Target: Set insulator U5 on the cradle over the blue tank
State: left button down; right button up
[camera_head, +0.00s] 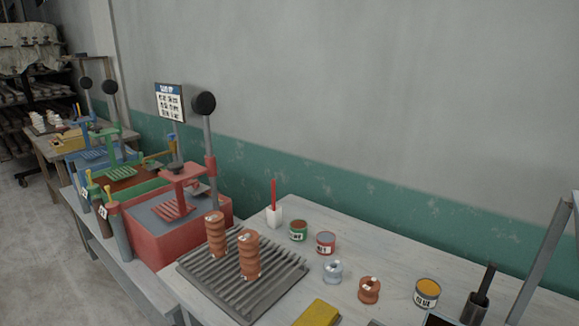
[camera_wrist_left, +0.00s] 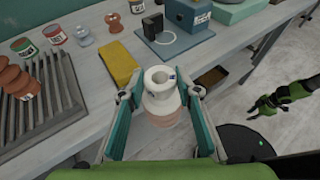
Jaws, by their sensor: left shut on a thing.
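In the left wrist view, my left gripper (camera_wrist_left: 161,94) is shut on a pale insulator (camera_wrist_left: 160,82), white on top and pinkish-brown lower down, with a hole in its top. A small mark shows on its rim, too small to read. The held insulator and left gripper are not in the head view. The blue tank (camera_head: 73,168) stands far left in the head view, with a slatted cradle (camera_head: 92,154) over it that looks empty. My right gripper (camera_wrist_left: 266,106) shows at the right of the left wrist view, over the floor; its jaws are unclear.
A red tank (camera_head: 190,236) and a green tank (camera_head: 152,188) stand nearer than the blue one, with tall ball-ended levers. A ribbed rack (camera_head: 285,270) holds two brown insulators (camera_head: 248,256). Cans, a yellow sponge (camera_wrist_left: 120,63) and a blue box (camera_wrist_left: 187,17) occupy the bench.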

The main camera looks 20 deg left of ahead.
aim_at(93, 153)
jog(key=i+j, duration=0.1)
jog(key=j, duration=0.4)
jog(key=i+j, duration=0.1)
jog(key=j, duration=0.45)
jog(key=i+j, duration=0.1)
jog(key=j, duration=0.9)
jog(key=i+j, duration=0.15)
jog(key=j, duration=0.35)
jog(key=i+j, duration=0.1)
jog(key=j, duration=0.45)
jog(key=i+j, duration=0.1)
jog(key=j, duration=0.4)
jog(key=i+j, duration=0.1)
jog(key=j, duration=0.4)
jog(key=i+j, duration=0.1)
jog(key=j, duration=0.3)
jog(key=i+j, duration=0.15)
jog(key=j, duration=0.25)
jog(key=i+j, duration=0.1)
jog(key=j, duration=0.3)
jog(key=i+j, duration=0.15)
jog(key=j, duration=0.25)
jog(key=i+j, duration=0.1)
jog(key=j, duration=0.3)
